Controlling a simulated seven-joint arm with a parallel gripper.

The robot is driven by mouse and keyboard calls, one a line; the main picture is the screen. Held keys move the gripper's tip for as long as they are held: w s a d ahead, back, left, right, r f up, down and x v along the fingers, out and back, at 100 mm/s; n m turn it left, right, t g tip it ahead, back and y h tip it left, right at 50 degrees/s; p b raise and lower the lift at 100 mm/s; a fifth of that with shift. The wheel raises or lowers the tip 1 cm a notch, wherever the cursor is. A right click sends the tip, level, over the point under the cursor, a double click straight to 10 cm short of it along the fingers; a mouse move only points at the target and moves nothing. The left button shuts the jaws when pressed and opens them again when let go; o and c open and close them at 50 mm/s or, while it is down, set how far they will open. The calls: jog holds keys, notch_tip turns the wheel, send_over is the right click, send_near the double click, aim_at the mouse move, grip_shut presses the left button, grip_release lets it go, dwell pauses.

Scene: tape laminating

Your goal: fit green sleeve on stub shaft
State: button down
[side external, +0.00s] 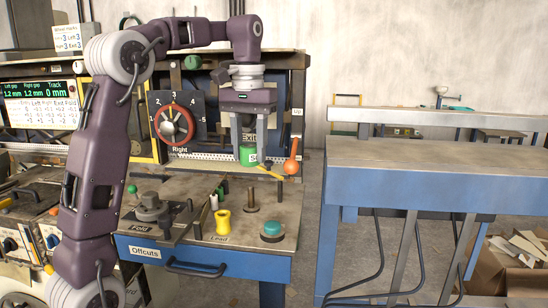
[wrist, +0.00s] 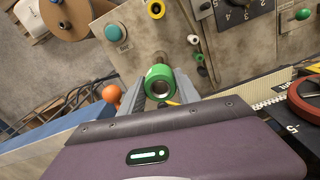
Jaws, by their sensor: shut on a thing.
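The green sleeve (side external: 249,156) hangs upright between the fingers of my gripper (side external: 249,150), which is shut on it, well above the bench top. In the wrist view the sleeve (wrist: 159,83) shows as a green ring with an open bore, a grey finger on each side. A short brown post with a round base, apparently the stub shaft (side external: 251,198), stands on the bench below the sleeve, apart from it.
A yellow sleeve (side external: 223,222) and a teal button (side external: 272,230) stand in front of the post. An orange ball knob (side external: 291,166) is close right of my gripper. A red handwheel (side external: 174,125) is on the panel at left. Several small pegs stand left of the post.

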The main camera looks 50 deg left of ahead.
aim_at(251, 187)
jog(key=shift+f, duration=4.65)
jog(key=c, duration=0.8)
grip_release()
notch_tip(251, 187, up, 6)
jog(key=shift+r, duration=0.6)
jog(key=shift+d, duration=0.1)
